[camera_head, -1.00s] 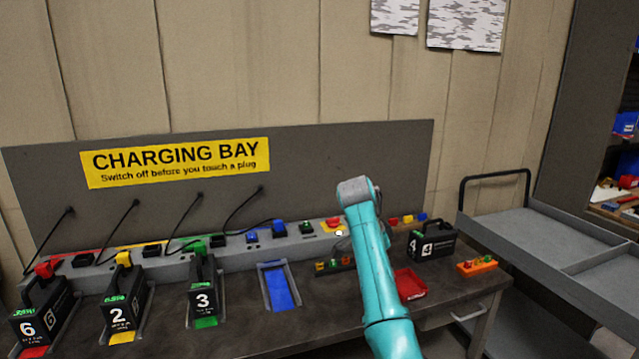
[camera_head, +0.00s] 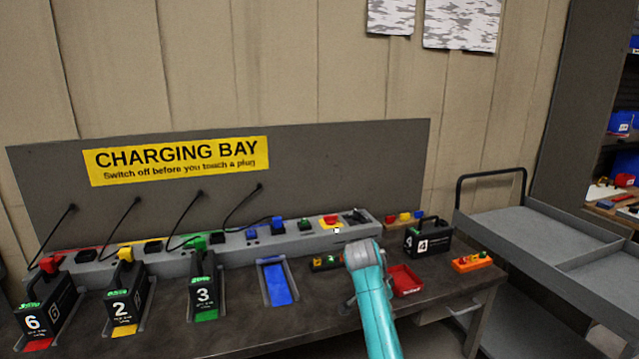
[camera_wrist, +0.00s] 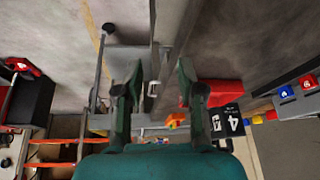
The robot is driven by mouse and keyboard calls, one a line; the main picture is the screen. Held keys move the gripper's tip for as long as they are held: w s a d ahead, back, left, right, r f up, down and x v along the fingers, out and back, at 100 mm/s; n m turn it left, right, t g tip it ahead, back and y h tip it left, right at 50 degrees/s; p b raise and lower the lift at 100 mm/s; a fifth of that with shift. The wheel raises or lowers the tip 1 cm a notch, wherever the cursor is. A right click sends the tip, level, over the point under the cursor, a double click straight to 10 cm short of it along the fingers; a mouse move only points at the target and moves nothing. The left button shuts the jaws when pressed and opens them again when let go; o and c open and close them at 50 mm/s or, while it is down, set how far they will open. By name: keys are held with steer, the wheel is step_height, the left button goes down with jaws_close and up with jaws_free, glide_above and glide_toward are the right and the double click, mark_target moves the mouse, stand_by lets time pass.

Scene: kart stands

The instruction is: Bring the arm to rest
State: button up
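My arm (camera_head: 370,300) is the teal link at the lower middle of the head view, with a grey joint at its top in front of the bench. My gripper does not show clearly there. In the wrist view my gripper (camera_wrist: 158,78) has its two dark green fingers spread apart, with nothing held between them. Battery 4 (camera_head: 428,238) stands on the right of the bench. It also shows in the wrist view (camera_wrist: 226,122), to the right of the fingers.
The bench (camera_head: 250,335) carries batteries 6 (camera_head: 42,312), 2 (camera_head: 125,300) and 3 (camera_head: 203,290), an empty blue bay (camera_head: 277,284), a red tray (camera_head: 405,281) and an orange block (camera_head: 472,263). A grey cart (camera_head: 510,235) stands at the right. The wall is behind.

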steer(key=s+d+f+n+t, duration=0.1)
steer(key=s+f, duration=0.3)
steer(key=f, duration=0.4)
steer(key=s+f+n+t+y, duration=0.1)
steer(key=s+f+n, duration=0.1)
steer(key=s+f, duration=0.4)
steer(key=s+d+f+n+t, duration=0.1)
steer(key=s+f, duration=0.2)
steer(key=f, duration=0.6)
steer(key=s+f+n+t+y, duration=0.1)
steer(key=s+f+n+t, duration=0.15)
steer(key=s, duration=0.65)
steer(key=s+f+n+t+y, duration=0.1)
steer(key=s+f, duration=0.3)
steer(key=s, duration=0.5)
steer(key=s+r+n+t+y, duration=0.15)
steer(key=s+r, duration=0.25)
steer(key=s, duration=0.7)
steer(key=s+r+n+t+h, duration=0.15)
steer(key=s+r, duration=0.25)
steer(key=s, duration=0.7)
steer(key=s+r+n+t, duration=0.1)
steer(key=s+r, duration=0.5)
steer(key=r, duration=0.3)
steer(key=s+r+n+t+y, duration=0.1)
steer(key=s+r, duration=0.5)
steer(key=r, duration=0.3)
steer(key=shift+s+a+r, duration=0.2)
steer(key=shift+s+a, duration=0.05)
steer(key=shift+a, duration=0.1)
